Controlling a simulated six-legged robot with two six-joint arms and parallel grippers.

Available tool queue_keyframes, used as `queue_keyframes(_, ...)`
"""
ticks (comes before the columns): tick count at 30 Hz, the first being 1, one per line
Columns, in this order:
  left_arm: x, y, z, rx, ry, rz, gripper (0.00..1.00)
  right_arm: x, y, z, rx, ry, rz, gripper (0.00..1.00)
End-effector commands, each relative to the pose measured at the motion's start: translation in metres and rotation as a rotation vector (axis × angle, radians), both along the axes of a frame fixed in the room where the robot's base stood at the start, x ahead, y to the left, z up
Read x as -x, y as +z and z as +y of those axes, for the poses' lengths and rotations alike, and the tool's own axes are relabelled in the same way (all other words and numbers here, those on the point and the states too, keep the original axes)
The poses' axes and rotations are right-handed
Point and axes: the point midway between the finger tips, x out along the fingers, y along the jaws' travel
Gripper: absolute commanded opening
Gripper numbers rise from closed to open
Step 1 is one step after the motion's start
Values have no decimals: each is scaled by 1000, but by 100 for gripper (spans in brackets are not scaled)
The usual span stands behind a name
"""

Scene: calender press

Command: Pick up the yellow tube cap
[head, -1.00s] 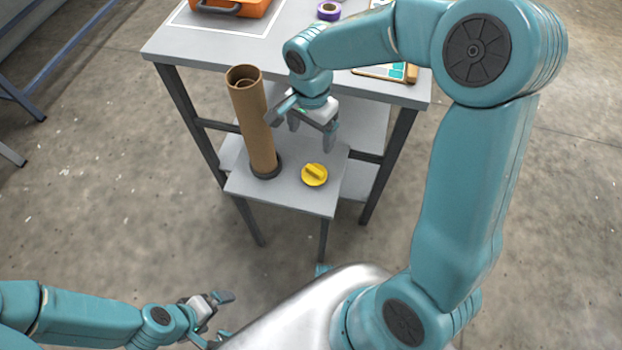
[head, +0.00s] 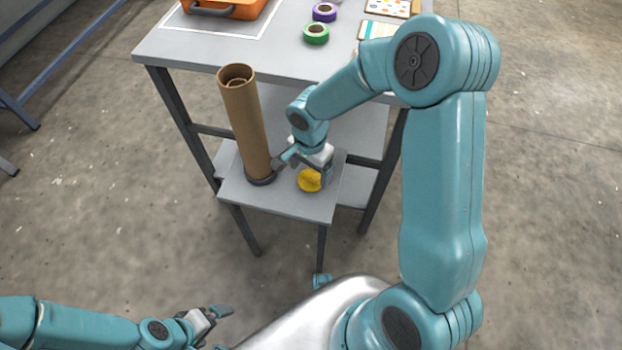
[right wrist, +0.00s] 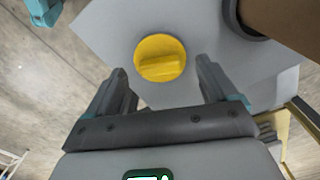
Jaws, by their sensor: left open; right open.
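The yellow tube cap (head: 309,180) is a round disc with a raised grip bar. It lies on the small grey side shelf, and in the right wrist view (right wrist: 160,58) it sits just beyond and between the fingertips. My right gripper (head: 308,172) is open and low over the shelf, covering part of the cap in the head view; its fingers also show in the right wrist view (right wrist: 163,78). Nothing is between them at their tips. My left gripper (head: 222,328) is open and empty at the lower left, away from the shelf.
A brown cardboard tube (head: 244,125) stands upright in a dark ring on the shelf (head: 285,203), close left of my right gripper. The table behind holds an orange case (head: 228,5), purple tape (head: 324,12), green tape (head: 316,34) and cards (head: 377,30).

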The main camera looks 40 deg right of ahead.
Motion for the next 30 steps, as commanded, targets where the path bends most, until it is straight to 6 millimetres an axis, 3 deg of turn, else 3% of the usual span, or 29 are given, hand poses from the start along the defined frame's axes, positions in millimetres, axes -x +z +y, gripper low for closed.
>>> queue_keyframes(4, 0, -8, 0, 0, 0, 0, 100, 1, -27, -2, -2, 0, 2, 86)
queue_keyframes(11, 0, -7, 0, 0, 0, 0, 100, 1, -30, -2, 0, -1, 0, 86)
queue_keyframes(12, 0, -7, 0, 0, 0, 0, 100, 1, -30, -2, 0, -1, 0, 80)
queue_keyframes(15, 0, -7, 0, 0, 0, 0, 100, 1, -30, -2, 0, -1, 0, 47)
queue_keyframes(16, 0, -7, 0, 0, 0, 0, 100, 1, -30, -2, 0, -1, 0, 42)
queue_keyframes(25, 0, -7, 0, 0, 0, 0, 100, 0, -28, -2, 0, 0, -1, 42)
queue_keyframes(30, 0, -2, 0, 0, 0, 0, 100, 0, -14, -2, 0, -1, -4, 42)
